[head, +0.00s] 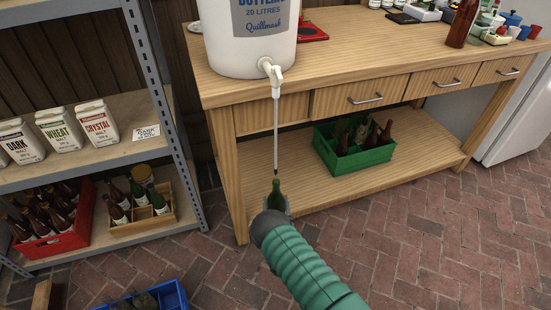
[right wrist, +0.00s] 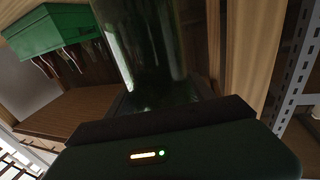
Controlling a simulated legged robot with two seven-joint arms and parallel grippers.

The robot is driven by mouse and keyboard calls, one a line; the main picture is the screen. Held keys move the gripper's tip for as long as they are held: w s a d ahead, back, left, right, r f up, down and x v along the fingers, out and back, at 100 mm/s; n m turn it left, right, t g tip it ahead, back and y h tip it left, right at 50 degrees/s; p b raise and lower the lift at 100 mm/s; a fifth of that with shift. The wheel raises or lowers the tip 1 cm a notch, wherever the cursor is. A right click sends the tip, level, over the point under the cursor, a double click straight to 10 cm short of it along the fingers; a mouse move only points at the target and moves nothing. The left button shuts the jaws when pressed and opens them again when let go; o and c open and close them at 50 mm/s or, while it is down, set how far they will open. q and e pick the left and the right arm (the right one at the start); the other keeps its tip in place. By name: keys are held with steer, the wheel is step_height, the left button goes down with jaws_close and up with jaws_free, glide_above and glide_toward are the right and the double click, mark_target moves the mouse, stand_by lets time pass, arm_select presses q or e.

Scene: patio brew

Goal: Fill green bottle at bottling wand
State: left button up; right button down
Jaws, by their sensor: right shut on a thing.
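The white bottling bucket (head: 245,45) stands on the workbench, with a white tap (head: 270,72) at its lower right. The thin bottling wand (head: 276,135) hangs straight down from the tap. The green bottle (head: 276,193) is upright, its neck just below the wand's tip; a small gap seems to show between them. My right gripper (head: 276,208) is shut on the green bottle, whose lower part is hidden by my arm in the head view. The bottle's dark glass body (right wrist: 150,50) fills the middle of the right wrist view. My left gripper is not in view.
A green crate with bottles (head: 355,160) sits on the bench's lower shelf (head: 410,165). A metal shelf unit (head: 160,80) at left holds malt bags, a red crate (head: 62,236) and a wooden carrier (head: 143,223). A blue crate (head: 178,296) is on the brick floor.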

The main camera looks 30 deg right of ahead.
steer(key=s+a+p, duration=0.3)
steer(key=s+p, duration=0.3)
steer(key=s, duration=0.9)
steer(key=shift+a+r+p, duration=0.15)
steer(key=shift+a+p, duration=0.15)
steer(key=shift+p, duration=0.05)
stand_by(0.4)
stand_by(0.3)
steer(key=w+a+r+n+t+y, duration=0.1)
steer(key=w+a+r+n+y, duration=0.15)
steer(key=a+r, duration=0.4)
steer(key=w+a+r+n+t+y, duration=0.1)
steer(key=a+r+y, duration=0.25)
steer(key=r, duration=0.65)
steer(key=w+a+r+n+y, duration=0.2)
steer(key=a+r+y, duration=0.15)
steer(key=r, duration=0.55)
step_height(320, 180, up, 28)
steer(key=p, duration=2.8)
steer(key=shift+a+r+p, duration=0.15)
steer(key=shift+r+p, duration=0.05)
steer(key=shift+p, duration=0.2)
